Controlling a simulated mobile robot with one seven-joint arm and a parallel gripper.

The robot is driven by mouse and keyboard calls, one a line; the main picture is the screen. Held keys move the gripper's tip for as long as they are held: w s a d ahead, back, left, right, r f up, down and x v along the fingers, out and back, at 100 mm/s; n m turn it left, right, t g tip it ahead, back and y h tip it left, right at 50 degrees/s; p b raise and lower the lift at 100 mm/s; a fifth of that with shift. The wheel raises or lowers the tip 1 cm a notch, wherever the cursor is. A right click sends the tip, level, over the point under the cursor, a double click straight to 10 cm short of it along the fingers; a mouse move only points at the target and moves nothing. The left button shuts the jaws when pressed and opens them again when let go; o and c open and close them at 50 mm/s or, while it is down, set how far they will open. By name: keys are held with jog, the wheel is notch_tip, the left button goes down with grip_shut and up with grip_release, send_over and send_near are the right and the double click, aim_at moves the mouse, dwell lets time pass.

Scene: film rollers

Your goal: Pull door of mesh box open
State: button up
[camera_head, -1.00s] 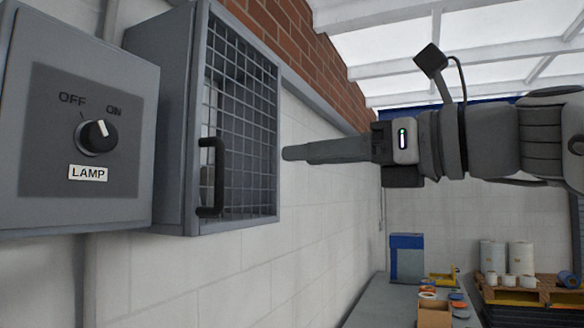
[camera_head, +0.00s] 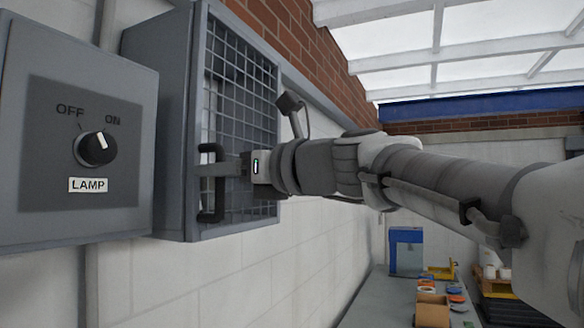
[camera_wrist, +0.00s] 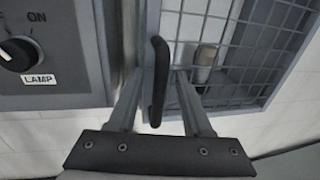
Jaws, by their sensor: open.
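The mesh box (camera_head: 172,120) is a grey wall cabinet with a wire-mesh door (camera_head: 240,85), and the door is shut. A black bar handle (camera_head: 211,207) stands upright on the door's left side. It also shows in the wrist view (camera_wrist: 159,80). My gripper (camera_head: 208,170) has come to the handle from the right. In the wrist view, my gripper (camera_wrist: 155,88) is open, with one finger on each side of the handle. I cannot tell whether either finger touches it. Behind the mesh a pale cylindrical object (camera_wrist: 203,66) is partly visible.
A grey lamp switch box (camera_head: 60,130) with a knob (camera_head: 96,148) is close on the left. A bench (camera_head: 385,300) with a blue device (camera_head: 406,250) and a cardboard box (camera_head: 432,309) is below right. The white wall below the mesh box is clear.

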jog(key=shift+w+a, duration=0.1)
jog(key=shift+a, duration=0.05)
jog(key=shift+c, duration=0.3)
grip_shut()
dwell(1.1)
